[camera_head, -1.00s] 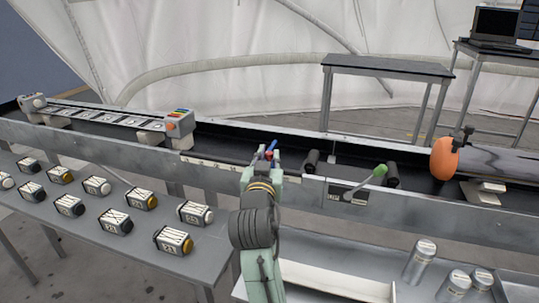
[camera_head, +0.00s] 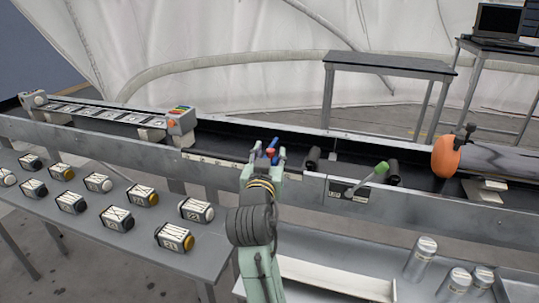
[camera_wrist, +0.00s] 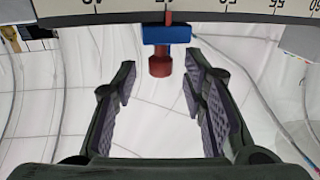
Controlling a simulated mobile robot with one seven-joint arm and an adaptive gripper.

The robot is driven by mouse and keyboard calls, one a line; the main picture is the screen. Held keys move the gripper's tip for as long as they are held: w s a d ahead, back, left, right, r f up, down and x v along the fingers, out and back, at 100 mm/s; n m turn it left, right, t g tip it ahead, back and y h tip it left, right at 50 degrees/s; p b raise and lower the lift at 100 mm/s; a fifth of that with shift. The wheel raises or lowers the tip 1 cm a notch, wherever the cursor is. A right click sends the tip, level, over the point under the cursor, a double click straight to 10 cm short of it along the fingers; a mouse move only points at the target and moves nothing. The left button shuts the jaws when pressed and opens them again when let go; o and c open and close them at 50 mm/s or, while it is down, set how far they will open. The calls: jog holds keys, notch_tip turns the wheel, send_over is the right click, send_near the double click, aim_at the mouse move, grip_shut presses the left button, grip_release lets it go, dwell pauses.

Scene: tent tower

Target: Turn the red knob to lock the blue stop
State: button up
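The blue stop (camera_wrist: 166,34) is a small block at the lower edge of a scale strip (camera_wrist: 220,8) in the wrist view. The red knob (camera_wrist: 160,65) sticks out from it toward my gripper. My gripper (camera_wrist: 158,80) is open, with one finger on each side of the knob's line and clear gaps to it. The knob is near the fingertips' level, not gripped. In the head view, the blue stop (camera_head: 274,144) and red knob (camera_head: 270,153) show between the fingertips of my gripper (camera_head: 267,155), above the long trough.
The grey trough (camera_head: 450,205) runs across the view. A green-tipped lever (camera_head: 380,168) and dark rollers stand right of my gripper. An orange float (camera_head: 445,157) is farther right. A table with several labelled blocks (camera_head: 115,218) is at left; metal cylinders (camera_head: 420,258) stand front right.

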jog(key=s+a, duration=0.1)
jog(key=s, duration=0.6)
jog(key=shift+s, duration=0.2)
